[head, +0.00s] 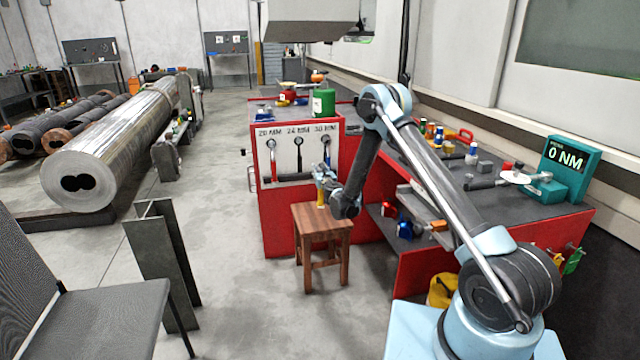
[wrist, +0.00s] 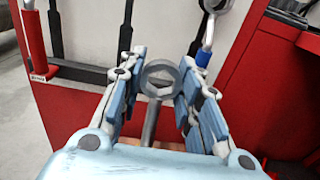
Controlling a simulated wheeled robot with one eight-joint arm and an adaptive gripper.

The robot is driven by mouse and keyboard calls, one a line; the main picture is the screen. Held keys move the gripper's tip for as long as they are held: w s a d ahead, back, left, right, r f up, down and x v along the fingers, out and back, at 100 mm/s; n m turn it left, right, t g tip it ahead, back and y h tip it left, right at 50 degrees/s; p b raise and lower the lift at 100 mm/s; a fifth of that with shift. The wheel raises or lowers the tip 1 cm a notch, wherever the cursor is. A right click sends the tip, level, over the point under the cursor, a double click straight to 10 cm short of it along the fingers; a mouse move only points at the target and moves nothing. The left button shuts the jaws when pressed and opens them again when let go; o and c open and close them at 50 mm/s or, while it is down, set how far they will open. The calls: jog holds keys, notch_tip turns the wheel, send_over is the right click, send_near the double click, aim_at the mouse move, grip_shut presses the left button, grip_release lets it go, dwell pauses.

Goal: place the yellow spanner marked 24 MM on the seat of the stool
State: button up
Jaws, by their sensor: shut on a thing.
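My gripper (head: 324,174) is shut on a spanner, which hangs over the stool in the head view. The spanner's yellow part (head: 320,196) shows below my fingers, just above or at the stool seat (head: 312,222); I cannot tell whether they touch. In the wrist view, the spanner's grey ring end (wrist: 160,77) and shank stand between the finger pads of my gripper (wrist: 158,85). Its marking is not readable. The seat is brown wood, square and otherwise bare. A sliver of brown shows below the spanner in the wrist view.
Behind the stool, a white panel (head: 288,142) labelled 20, 24 and 30 MM is fixed to the red bench. A red-handled tool and a blue-banded tool (wrist: 203,57) hang there. A grey chair (head: 110,315) stands front left.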

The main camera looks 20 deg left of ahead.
jog(key=shift+f, duration=2.15)
jog(key=shift+f, duration=0.1)
jog(key=o, duration=1)
